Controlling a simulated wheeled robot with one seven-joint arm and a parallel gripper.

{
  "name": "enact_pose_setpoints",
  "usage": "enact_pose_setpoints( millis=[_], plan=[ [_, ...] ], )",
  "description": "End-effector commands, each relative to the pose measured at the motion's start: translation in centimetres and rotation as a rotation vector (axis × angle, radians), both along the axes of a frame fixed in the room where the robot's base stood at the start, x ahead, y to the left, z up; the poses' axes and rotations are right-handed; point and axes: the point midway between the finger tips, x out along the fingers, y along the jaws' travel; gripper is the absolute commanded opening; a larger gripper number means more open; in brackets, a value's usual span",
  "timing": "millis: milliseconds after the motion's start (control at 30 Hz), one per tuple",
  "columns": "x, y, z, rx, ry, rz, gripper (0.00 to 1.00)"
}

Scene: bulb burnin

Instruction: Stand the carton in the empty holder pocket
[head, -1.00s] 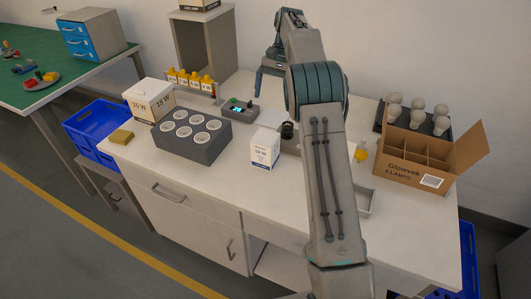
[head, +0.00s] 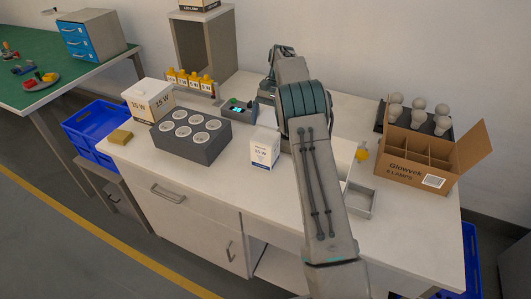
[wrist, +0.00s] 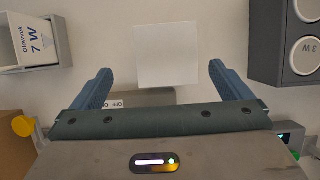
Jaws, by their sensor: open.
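The white carton (head: 264,149), marked 15 W, stands upright on the bench right of the grey lamp block. In the wrist view its plain white top (wrist: 167,52) lies ahead of and between my fingertips, with gaps on both sides. My gripper (wrist: 161,76) is open and empty; in the head view it is mostly hidden behind my arm. The grey holder (head: 361,203) shows partly to the right of my arm, and its visible front pocket looks empty. In the wrist view a 7 W carton (wrist: 34,44) stands in a grey holder at top left.
A grey block (head: 215,150) with several round sockets stands left of the carton. Behind are a small control box (head: 240,110) and a row of yellow-topped items (head: 190,80). An open lamp box (head: 405,172) stands right. Another 15 W carton (head: 150,100) is at left.

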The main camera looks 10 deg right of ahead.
Motion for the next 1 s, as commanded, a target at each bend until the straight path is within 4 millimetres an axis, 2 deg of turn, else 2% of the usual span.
enact_pose_setpoints(
  millis=[100, 367, 700, 967, 1000],
  plan=[
    [-0.5, 0.4, -1.4, 0.000, 0.002, 0.000, 0.98],
    [-0.9, 0.9, -2.8, 0.001, 0.001, 0.001, 0.98],
    [-2.0, 2.5, -6.8, 0.001, 0.001, 0.000, 0.98],
    [-2.1, 2.5, -7.2, 0.000, -0.001, 0.001, 0.98],
    [-2.1, 2.5, -7.2, 0.000, -0.001, 0.001, 0.93]
  ],
)
